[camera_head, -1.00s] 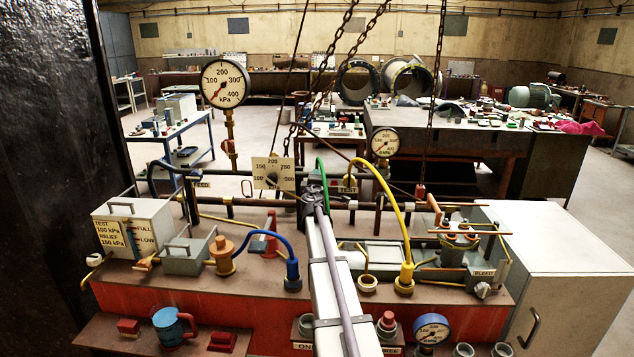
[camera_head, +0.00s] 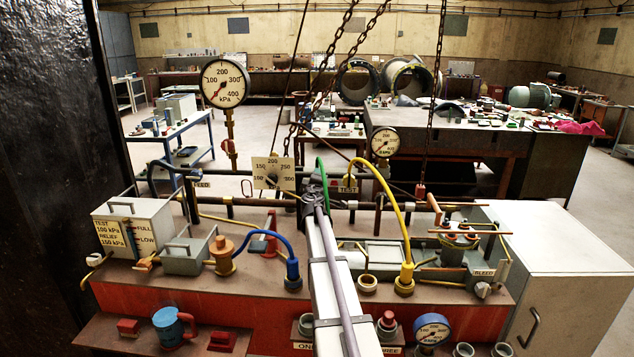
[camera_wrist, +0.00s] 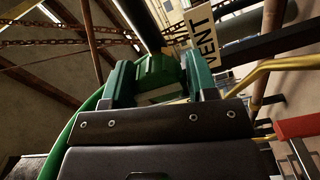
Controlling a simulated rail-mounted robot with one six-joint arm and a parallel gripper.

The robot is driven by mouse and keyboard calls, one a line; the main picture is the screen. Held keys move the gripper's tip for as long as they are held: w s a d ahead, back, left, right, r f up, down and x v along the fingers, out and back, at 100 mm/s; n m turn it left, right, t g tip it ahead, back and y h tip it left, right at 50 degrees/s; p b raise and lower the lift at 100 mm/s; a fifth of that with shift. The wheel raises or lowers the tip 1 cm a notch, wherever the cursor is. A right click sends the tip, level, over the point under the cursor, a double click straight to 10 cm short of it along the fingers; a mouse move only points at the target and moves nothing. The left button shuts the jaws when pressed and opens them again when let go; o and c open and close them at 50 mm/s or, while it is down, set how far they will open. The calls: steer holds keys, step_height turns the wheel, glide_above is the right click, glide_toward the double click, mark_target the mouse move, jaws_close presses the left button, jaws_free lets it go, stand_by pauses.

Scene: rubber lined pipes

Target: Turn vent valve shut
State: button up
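In the wrist view, my gripper (camera_wrist: 160,82) has one finger on each side of a green block-like fitting (camera_wrist: 158,68), which fills the space between them. A green hose (camera_wrist: 72,140) runs up past the left finger. A VENT sign (camera_wrist: 208,35) stands just beyond, tilted in this view. In the head view, my gripper (camera_head: 315,190) is at the pipework behind the bench, beside the green hose (camera_head: 325,175). I cannot clearly make out a separate vent valve handle; my arm and gripper hide part of that area.
A yellow hose (camera_head: 385,178) arches close to the right. A dial plate (camera_head: 267,174) stands left of my gripper, and a round pressure gauge (camera_head: 385,142) right of it. A red handle (camera_wrist: 300,127) and a yellow bent tube (camera_wrist: 270,70) are close on the right in the wrist view.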

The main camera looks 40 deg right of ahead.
steer(key=o, duration=0.3)
steer(key=v, duration=1)
steer(key=shift+s+a, duration=0.25)
steer(key=shift+s, duration=0.05)
